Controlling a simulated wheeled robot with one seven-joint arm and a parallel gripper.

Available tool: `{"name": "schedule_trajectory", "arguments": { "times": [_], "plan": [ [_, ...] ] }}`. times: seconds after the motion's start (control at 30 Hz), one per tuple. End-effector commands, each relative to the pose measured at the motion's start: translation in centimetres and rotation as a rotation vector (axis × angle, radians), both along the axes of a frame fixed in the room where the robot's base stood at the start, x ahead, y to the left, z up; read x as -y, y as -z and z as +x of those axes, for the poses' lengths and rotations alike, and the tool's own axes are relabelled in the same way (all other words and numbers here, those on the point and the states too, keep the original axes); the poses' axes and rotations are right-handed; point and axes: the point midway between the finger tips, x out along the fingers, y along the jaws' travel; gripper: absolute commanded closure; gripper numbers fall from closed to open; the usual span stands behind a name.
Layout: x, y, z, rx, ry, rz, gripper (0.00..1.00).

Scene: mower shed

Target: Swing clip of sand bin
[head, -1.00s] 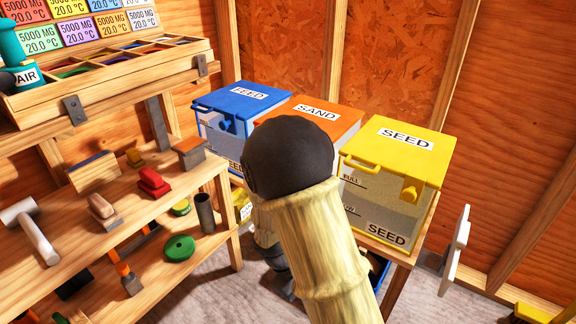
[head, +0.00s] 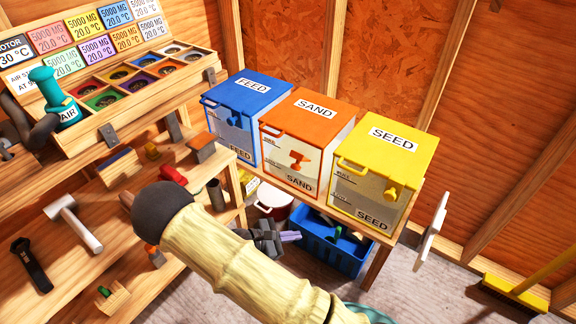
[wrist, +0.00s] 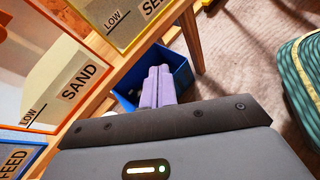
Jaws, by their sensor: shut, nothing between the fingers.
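The sand bin (head: 322,103) has an orange lid and a clear front, and stands between the feed bin and the seed bin. Its orange clip (head: 299,161) shows on the front, below the lid edge. My gripper (head: 291,236) is below and left of the sand bin's front, apart from it. Its purple fingers are together and empty. In the wrist view the fingers (wrist: 160,84) point toward the blue crate, and the lower front of the sand bin (wrist: 62,80) is on the left. The clip does not show clearly there.
The blue feed bin (head: 247,96) and yellow seed bin (head: 394,149) flank the sand bin. A tool shelf (head: 130,190) is on the left. A white panel (head: 431,228) stands at right.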

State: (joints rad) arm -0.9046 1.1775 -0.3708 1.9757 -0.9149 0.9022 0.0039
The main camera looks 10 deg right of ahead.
Motion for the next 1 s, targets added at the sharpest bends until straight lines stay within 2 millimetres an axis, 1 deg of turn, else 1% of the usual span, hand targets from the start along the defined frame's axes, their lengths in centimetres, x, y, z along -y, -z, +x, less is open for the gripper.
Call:
{"name": "schedule_trajectory", "arguments": {
  "times": [0.03, 0.27, 0.5, 0.6, 0.7, 1.0],
  "plan": [
    [-0.5, -1.4, 0.3, -0.007, -0.048, -0.042, 1.0],
    [-2.9, -4.0, 2.3, -0.017, -0.264, -0.225, 1.0],
    [-6.2, -6.5, 3.9, -0.008, -0.485, -0.41, 1.0],
    [-7.3, -7.0, 4.2, -0.002, -0.549, -0.46, 1.0],
    [-7.8, -7.1, 4.5, 0.002, -0.581, -0.487, 1.0],
    [-8.0, -6.9, 4.5, 0.003, -0.588, -0.493, 1.0]
  ]
}}
